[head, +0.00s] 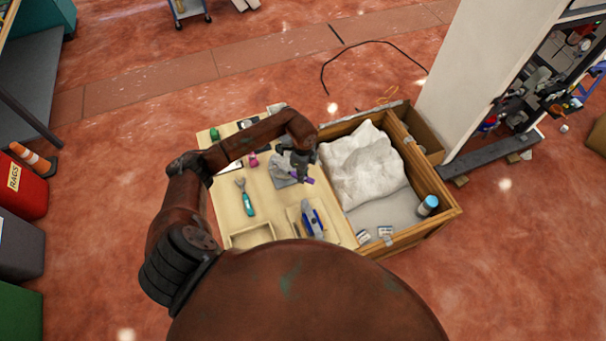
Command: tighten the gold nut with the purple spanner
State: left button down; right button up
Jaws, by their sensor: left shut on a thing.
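My left gripper (302,168) reaches in over the right part of the pale work board (228,212), pointing down. It is shut on the purple spanner (308,181), of which only a small purple piece shows under the fingers. The gold nut cannot be made out; it may be hidden by the gripper or too small to see. My right gripper is not in view.
A teal-handled tool (246,198) and a blue tool (312,220) lie on the board, near an empty shallow tray (252,236). To the right, a wooden crate (440,216) holds a white bag (362,165) and a blue-capped bottle (428,205).

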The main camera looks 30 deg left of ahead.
pick_arm(q)
jog(key=shift+f, duration=0.45)
jog(key=shift+s, duration=0.1)
dwell(0.4)
jog(key=shift+s+m, duration=1.1)
jog(key=shift+s+a+m+p, duration=0.25)
jog(key=shift+s+m+p, duration=0.25)
jog(key=shift+s+m, duration=0.7)
